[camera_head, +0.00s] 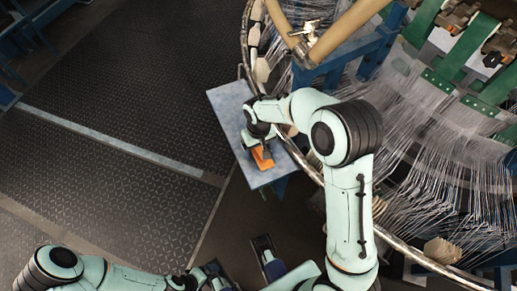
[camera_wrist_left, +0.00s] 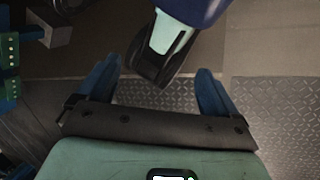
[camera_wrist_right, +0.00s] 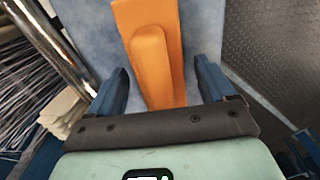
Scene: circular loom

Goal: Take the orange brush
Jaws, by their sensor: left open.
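The orange brush (camera_head: 262,158) lies on a small pale blue-grey table (camera_head: 232,107) beside the loom. My right gripper (camera_head: 262,146) is over the brush in the head view and partly hides it. In the right wrist view the brush (camera_wrist_right: 154,50) runs between the two spread blue fingers of my right gripper (camera_wrist_right: 158,88). I see a gap between the brush and the fingers, so the gripper is open. My left gripper (camera_wrist_left: 158,90) is open and empty, low at the bottom of the head view, far from the table.
The circular loom's metal rim (camera_head: 310,174) curves close along the right side of the table, with many white threads (camera_head: 440,150) behind it. Tan tubes (camera_head: 345,30) and a blue frame stand above. The dark patterned floor (camera_head: 120,90) to the left is clear.

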